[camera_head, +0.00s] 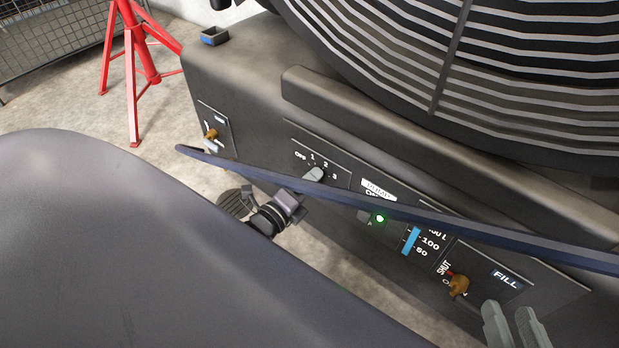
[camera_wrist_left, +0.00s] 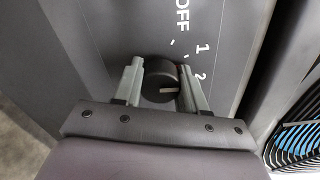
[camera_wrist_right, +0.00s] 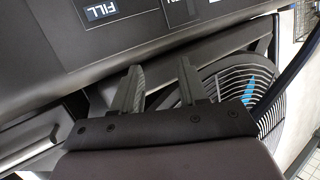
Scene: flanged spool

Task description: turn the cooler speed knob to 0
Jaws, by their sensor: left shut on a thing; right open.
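The cooler speed knob is a round black knob (camera_wrist_left: 158,70) with a pale pointer line. In the left wrist view its scale shows OFF, 1 and 2. The pointer lies to the right, near the 2 side; the finger hides the 3, so its exact setting is unclear. My left gripper (camera_wrist_left: 158,82) is shut on the knob, one finger on each side. In the head view the knob's scale (camera_head: 316,162) shows OFF, 1, 2 and 3, but the knob is mostly hidden. My right gripper (camera_head: 514,325) is open and empty below the FILL label, also in the right wrist view (camera_wrist_right: 158,78).
A dark blue bar (camera_head: 450,222) crosses in front of the panel. Beside the scale are a green light (camera_head: 380,218), a blue level gauge (camera_head: 411,240) and a brass FILL valve (camera_head: 458,286). A brass switch (camera_head: 211,134) is further left. A red stand (camera_head: 143,60) is behind.

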